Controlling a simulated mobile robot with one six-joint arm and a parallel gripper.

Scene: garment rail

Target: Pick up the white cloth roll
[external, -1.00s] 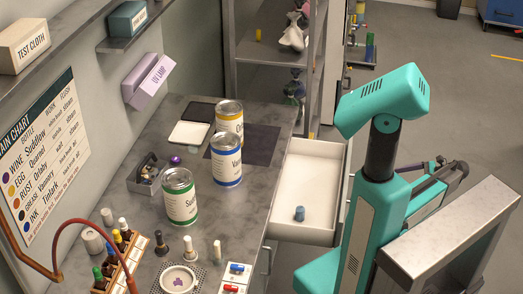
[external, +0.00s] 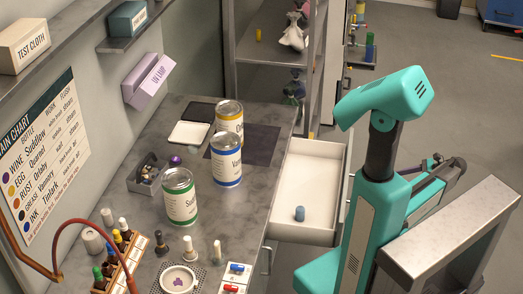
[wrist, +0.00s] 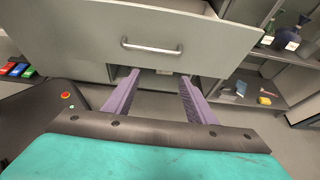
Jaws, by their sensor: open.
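A small off-white cylinder (external: 93,242), which looks like the white cloth roll, stands at the left of the bench against the wall in the external view. It does not show in the wrist view. My gripper (wrist: 157,90) shows in the wrist view as two purple fingers, spread apart with nothing between them. They point toward the grey drawer front and its handle (wrist: 151,47).
The open drawer (external: 309,190) juts from the bench and holds a blue roll (external: 299,213). Several tall cans (external: 180,197) stand mid-bench. A bottle rack (external: 122,262), a red hose (external: 75,226) and a white dish (external: 180,279) crowd the near-left end.

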